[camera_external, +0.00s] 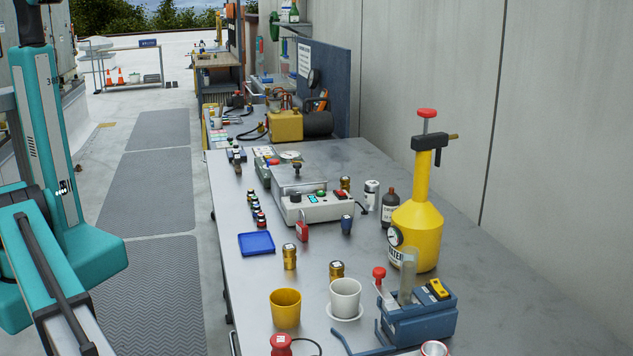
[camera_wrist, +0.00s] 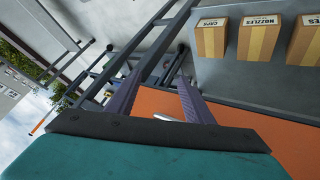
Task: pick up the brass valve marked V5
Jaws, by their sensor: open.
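Several small brass cylinders stand on the grey bench in the external view. One brass piece (camera_external: 289,258) stands right of the blue tray, and another brass piece (camera_external: 337,270) stands behind the white cup. A third brass piece (camera_external: 345,184) stands at the back near the white-topped device. Their marks are too small to read, so I cannot tell which is V5. My gripper (camera_wrist: 158,82) shows in the wrist view with its two fingers apart and nothing clear between them. My arm is at the left of the external view, away from the brass pieces; its gripper is outside that view.
The wrist view shows labelled boxes (camera_wrist: 259,38) and an orange surface (camera_wrist: 255,135). The bench's right side is mostly bare.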

